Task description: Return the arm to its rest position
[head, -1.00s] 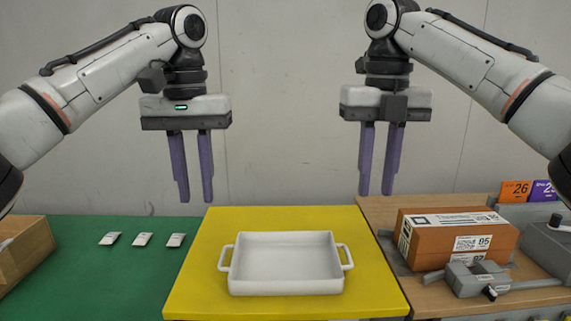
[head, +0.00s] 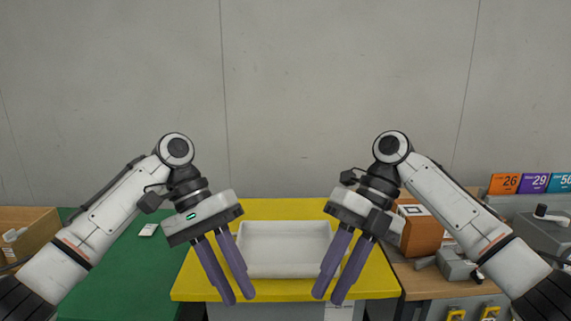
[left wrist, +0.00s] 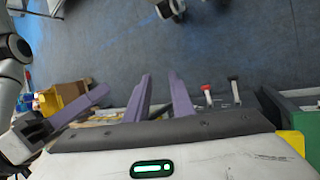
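My left gripper (head: 241,299) hangs tilted over the front left part of the yellow table, in front of the white tray. Its two purple fingers are apart with nothing between them, and they also show in the left wrist view (left wrist: 160,76). My right gripper (head: 329,298) mirrors it at the front right of the tray, its fingers also apart and empty. Both arms are folded downward and inward. The white tray (head: 285,272) sits empty on the yellow table (head: 205,287), its side handles hidden behind the grippers.
A green table (head: 130,270) with a small white packet (head: 148,229) and a wooden box (head: 32,243) lies left. A brown box (head: 420,237), a grey device (head: 455,265) and numbered cards (head: 533,183) stand right. The left wrist view shows open floor (left wrist: 230,45).

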